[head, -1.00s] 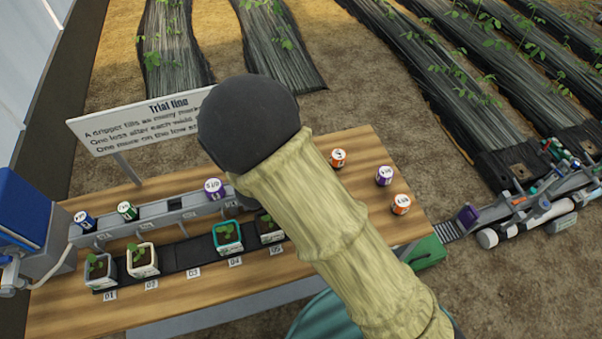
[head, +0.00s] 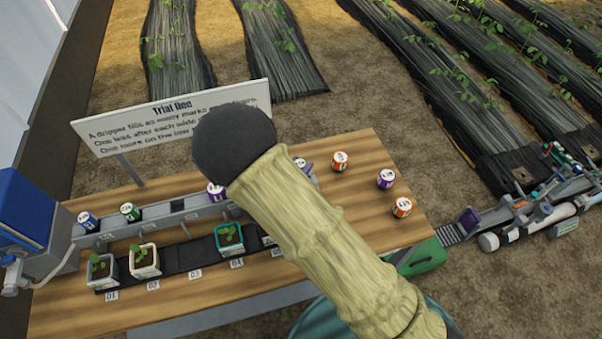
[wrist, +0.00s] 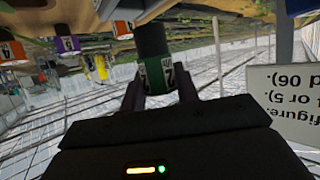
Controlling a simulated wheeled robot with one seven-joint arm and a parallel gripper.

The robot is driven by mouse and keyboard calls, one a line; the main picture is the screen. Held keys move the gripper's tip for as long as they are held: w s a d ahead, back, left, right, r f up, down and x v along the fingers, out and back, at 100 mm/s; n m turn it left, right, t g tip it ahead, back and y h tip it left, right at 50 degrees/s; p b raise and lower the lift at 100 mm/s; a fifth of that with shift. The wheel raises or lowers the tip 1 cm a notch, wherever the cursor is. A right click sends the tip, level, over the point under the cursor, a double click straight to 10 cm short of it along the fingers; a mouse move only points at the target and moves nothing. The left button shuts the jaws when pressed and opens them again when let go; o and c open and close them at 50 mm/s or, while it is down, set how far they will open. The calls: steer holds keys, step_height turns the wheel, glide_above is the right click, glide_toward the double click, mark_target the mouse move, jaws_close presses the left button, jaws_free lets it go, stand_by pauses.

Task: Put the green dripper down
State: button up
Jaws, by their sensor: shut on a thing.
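My gripper (wrist: 160,88) is shut on a green dripper (wrist: 155,74) with a white label and a black end, seen between the fingers in the wrist view. In the head view my own arm hides the gripper and this dripper. Whether the dripper touches anything below is not clear. The grey rail (head: 160,221) holds a blue dripper (head: 88,220), another green dripper (head: 130,211) and a purple dripper (head: 216,192). A dark slot (head: 178,207) on the rail looks empty. The right part of the rail is mostly behind my arm.
Loose on the wooden table (head: 350,215) at right are an orange dripper (head: 340,160), a purple one (head: 386,179) and another orange one (head: 402,207). Potted seedlings (head: 145,261) stand on the numbered black strip before the rail. A white sign (head: 160,125) stands behind it.

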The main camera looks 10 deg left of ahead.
steer(key=shift+d+f, duration=0.1)
steer(key=shift+f, duration=1.95)
steer(key=shift+w+f, duration=0.1)
steer(key=shift+f, duration=0.1)
steer(key=o, duration=0.9)
steer(key=shift+r, duration=0.1)
steer(key=shift+o, duration=0.2)
steer(key=shift+r+p, duration=0.2)
steer(key=shift+p, duration=0.1)
steer(key=b+v, duration=0.1)
steer(key=v, duration=1.1)
steer(key=shift+f+b, duration=0.15)
steer(key=shift+b, duration=0.15)
